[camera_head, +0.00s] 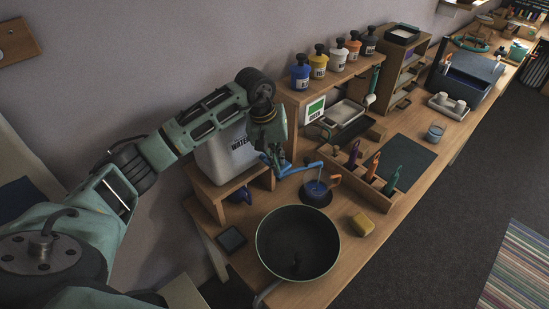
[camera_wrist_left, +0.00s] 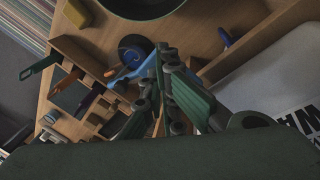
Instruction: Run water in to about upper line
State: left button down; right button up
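The white water tank (camera_head: 228,152), lettered "WATER", stands on a wooden stand at the left of the bench. Its blue tap (camera_head: 297,171) reaches right over a blue vessel (camera_head: 316,190) with an orange handle, on a dark round base. The tap also shows in the left wrist view (camera_wrist_left: 130,72). My left gripper (camera_head: 272,158) is at the tank end of the tap; its fingertips (camera_wrist_left: 165,52) are close together beside the blue part. Whether they touch it is unclear. The vessel's lines and water level are too small to read. My right gripper is out of view.
A dark pan (camera_head: 297,243) and a yellow sponge (camera_head: 362,224) lie in front. A wooden rack (camera_head: 370,185) with colored tools stands right of the vessel. Several bottles stand on the shelf (camera_head: 325,76) behind. A small display (camera_head: 314,109) hangs below it.

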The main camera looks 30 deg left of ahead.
pick_arm(q)
jog(key=r, duration=0.2)
jog(key=a+r+p, duration=0.1)
jog(key=r, duration=0.1)
jog(key=a+r+p, duration=0.1)
jog(key=r, duration=0.1)
jog(key=shift+w+r, duration=0.3)
jog(key=shift+w, duration=0.05)
jog(key=shift+s+f, duration=0.1)
dwell(0.4)
